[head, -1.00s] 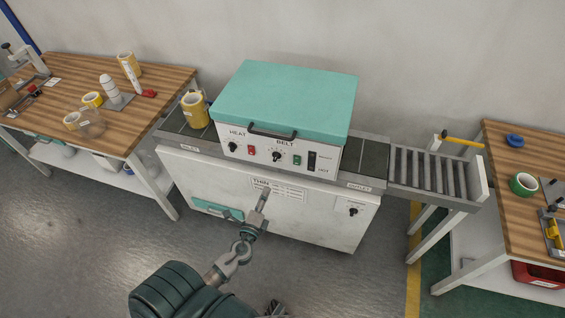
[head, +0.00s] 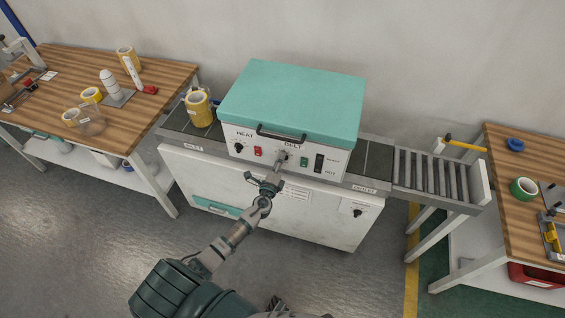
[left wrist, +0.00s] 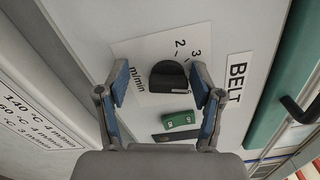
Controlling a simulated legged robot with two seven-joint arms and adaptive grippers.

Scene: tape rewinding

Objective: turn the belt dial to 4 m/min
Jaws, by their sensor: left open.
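The belt dial, a black knob (left wrist: 169,77), sits on the white front panel under the BELT label (left wrist: 236,78). In the left wrist view, scale marks 2 and 3 and the word m/min show around it; other marks are hidden. My left gripper (left wrist: 162,90) is open, with one finger on each side of the knob; I cannot tell whether they touch it. In the head view the left gripper (head: 283,163) is at the panel and covers most of the dial. The right gripper is not in view.
The teal lid (head: 292,98) with a black handle (head: 281,134) is just above the panel. A red switch (head: 258,151) and a green switch (head: 304,161) flank the dial.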

